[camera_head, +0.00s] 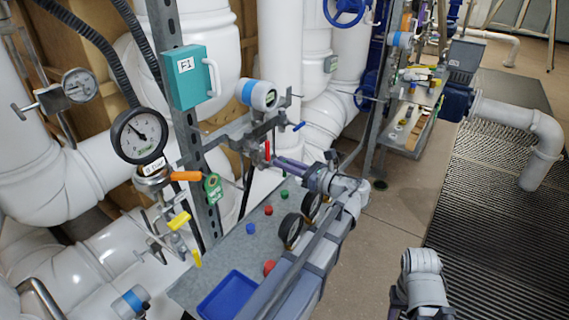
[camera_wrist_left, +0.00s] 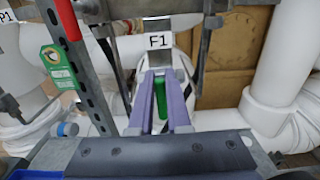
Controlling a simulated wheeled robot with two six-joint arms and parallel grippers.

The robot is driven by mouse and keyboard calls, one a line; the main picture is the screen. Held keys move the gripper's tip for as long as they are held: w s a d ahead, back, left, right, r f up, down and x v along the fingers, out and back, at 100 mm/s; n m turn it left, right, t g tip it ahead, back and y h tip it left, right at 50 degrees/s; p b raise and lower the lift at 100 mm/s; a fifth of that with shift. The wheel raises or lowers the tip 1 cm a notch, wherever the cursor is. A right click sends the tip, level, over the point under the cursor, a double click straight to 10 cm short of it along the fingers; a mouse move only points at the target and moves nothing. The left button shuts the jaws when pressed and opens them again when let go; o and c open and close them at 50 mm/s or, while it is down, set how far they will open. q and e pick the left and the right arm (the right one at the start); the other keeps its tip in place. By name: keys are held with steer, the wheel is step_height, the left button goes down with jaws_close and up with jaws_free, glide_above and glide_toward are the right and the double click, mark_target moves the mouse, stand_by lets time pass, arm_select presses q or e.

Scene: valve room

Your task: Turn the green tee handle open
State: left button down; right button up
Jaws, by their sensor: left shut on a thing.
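The green tee handle (camera_wrist_left: 160,97) shows in the left wrist view as a green bar standing upright between the two purple fingers of my left gripper (camera_wrist_left: 158,78). The fingers are shut on it. My right gripper does not show; only a white link of my right arm is at the lower right.
A red handle (camera_head: 267,150) and a blue handle (camera_head: 298,126) are close to my left gripper. A pressure gauge (camera_head: 139,135) and a green tag (camera_head: 213,187) are left of it. A grey bench (camera_head: 222,262) with a blue tray (camera_head: 231,295) and several caps lies below.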

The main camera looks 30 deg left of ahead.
arm_select(q)
steer(key=n, duration=0.4)
steer(key=s+f+n+b, duration=0.1)
steer(key=n, duration=0.4)
steer(key=s+n, duration=0.1)
steer(key=n, duration=0.3)
steer(key=shift+f+n+b, duration=0.3)
steer(key=shift+n, duration=0.1)
steer(key=shift+s+f+n+b, duration=0.1)
steer(key=shift+f+n+b, duration=0.1)
steer(key=shift+n, duration=0.75)
steer(key=shift+s+f+n+b, duration=0.1)
steer(key=shift+f+n, duration=0.05)
steer(key=shift+n, duration=1.1)
steer(key=c, duration=0.9)
jaws_free()
steer(key=shift+w, duration=0.1)
